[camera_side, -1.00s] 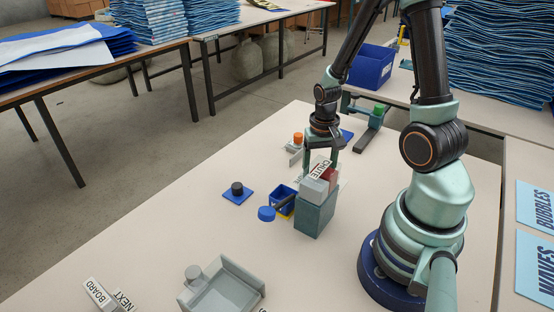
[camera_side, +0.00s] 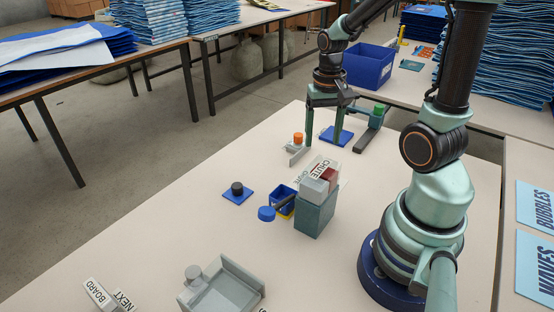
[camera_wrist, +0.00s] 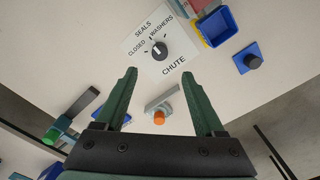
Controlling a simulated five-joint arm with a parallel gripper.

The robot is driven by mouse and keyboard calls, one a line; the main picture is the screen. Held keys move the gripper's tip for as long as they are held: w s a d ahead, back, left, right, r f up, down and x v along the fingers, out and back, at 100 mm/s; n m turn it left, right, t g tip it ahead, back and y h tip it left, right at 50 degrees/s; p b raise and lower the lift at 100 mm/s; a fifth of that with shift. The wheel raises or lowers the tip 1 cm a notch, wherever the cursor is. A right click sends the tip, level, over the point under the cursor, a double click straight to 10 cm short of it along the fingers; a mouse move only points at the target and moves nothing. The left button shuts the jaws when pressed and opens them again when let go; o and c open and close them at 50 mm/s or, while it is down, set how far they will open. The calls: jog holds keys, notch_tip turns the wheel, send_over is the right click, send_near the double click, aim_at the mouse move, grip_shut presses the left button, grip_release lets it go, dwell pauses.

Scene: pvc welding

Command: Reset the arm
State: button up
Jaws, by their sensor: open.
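My gripper (camera_side: 324,125) is open and empty, with its two green fingers spread and pointing down above the far part of the table in the side view. In the wrist view the panel (camera_wrist: 140,54) carries a black knob and the words SEALS, WASHERS, CLOSED and CHUTE.
A grey bracket with an orange cap (camera_side: 298,138), a blue plate (camera_side: 327,138) and a stand with a green cap (camera_side: 378,110) are near the gripper. A blue bin (camera_side: 281,193), a black knob on a blue base (camera_side: 237,189) and a grey tray (camera_side: 247,277) lie nearer the camera.

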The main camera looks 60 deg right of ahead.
jog(key=w+a+r+n+t, duration=0.1)
jog(key=a+r+n+t, duration=0.4)
jog(key=a+r+n, duration=0.4)
jog(key=a+r, duration=0.2)
jog(key=a, duration=0.2)
jog(key=shift+w+r+t, duration=0.3)
jog(key=shift+w+r, duration=0.05)
jog(key=shift+w, duration=0.05)
